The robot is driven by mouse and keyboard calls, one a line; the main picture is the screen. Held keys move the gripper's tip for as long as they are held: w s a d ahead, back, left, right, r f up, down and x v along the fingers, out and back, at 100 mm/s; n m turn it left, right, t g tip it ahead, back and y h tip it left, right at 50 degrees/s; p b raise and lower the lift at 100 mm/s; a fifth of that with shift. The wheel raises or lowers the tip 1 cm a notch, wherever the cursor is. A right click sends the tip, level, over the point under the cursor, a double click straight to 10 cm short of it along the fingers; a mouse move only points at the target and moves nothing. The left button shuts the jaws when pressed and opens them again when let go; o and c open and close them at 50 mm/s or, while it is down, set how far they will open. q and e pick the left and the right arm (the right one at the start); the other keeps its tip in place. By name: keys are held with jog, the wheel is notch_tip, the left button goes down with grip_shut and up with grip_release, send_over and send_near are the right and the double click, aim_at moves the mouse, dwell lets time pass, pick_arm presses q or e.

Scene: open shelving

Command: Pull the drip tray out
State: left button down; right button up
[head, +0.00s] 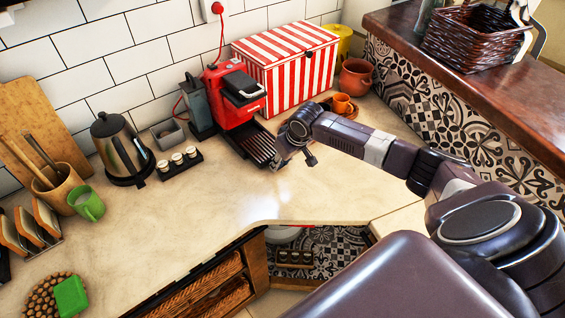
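The red coffee machine (234,100) stands on the counter against the tiled wall. Its black drip tray (257,146) sticks out at the front, low on the counter. My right gripper (293,160) reaches in from the right and is at the front right end of the tray. Its two fingertips look spread apart, with one close to the tray's edge. I cannot tell whether it touches the tray. My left gripper is not in view.
A striped red and white box (290,68) stands right of the machine, with an orange cup (342,103) and clay pot (356,78) nearby. A small black rack with cups (179,163) and a kettle (122,150) are left. The counter in front is clear.

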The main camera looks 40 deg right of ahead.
jog(key=o, duration=0.4)
jog(key=shift+f, duration=0.1)
jog(key=shift+s, duration=0.25)
jog(key=shift+r, duration=0.3)
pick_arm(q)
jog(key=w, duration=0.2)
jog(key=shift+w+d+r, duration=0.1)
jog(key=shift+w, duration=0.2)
pick_arm(e)
jog(key=v, duration=1.1)
jog(key=shift+s+r, duration=0.25)
